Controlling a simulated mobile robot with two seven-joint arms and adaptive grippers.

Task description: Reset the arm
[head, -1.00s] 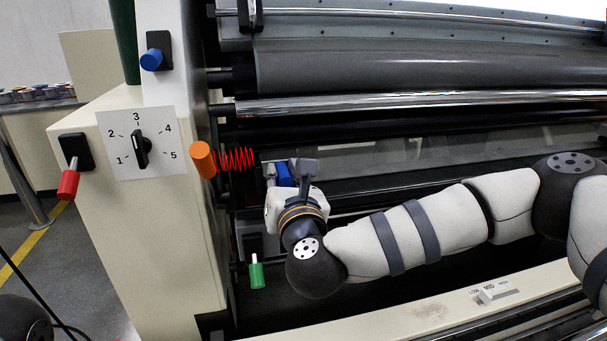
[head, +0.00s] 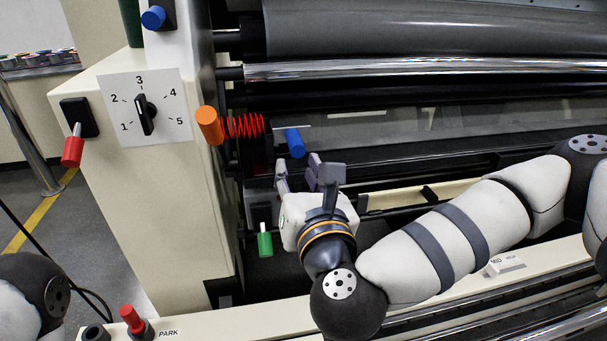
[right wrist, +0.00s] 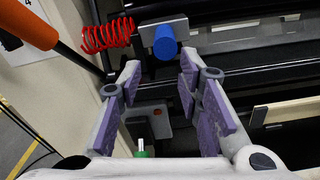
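My right arm reaches in from the right in the head view. Its gripper (head: 299,172) is in front of the machine, just below a blue cylindrical knob (head: 295,143). In the right wrist view the two purple-padded fingers (right wrist: 160,88) are spread apart with nothing between them. The blue knob (right wrist: 165,42) shows there beyond the fingertips, apart from them. Part of my left arm shows at the lower left of the head view; its gripper is out of the picture.
An orange cylinder (head: 209,125) with a red coil spring (head: 243,125) is left of the blue knob. A green handle (head: 265,244) hangs below. A dial (head: 145,114), a red lever (head: 73,150) and a red PARK lever (head: 132,319) are at left. Long rollers (head: 430,67) run across behind.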

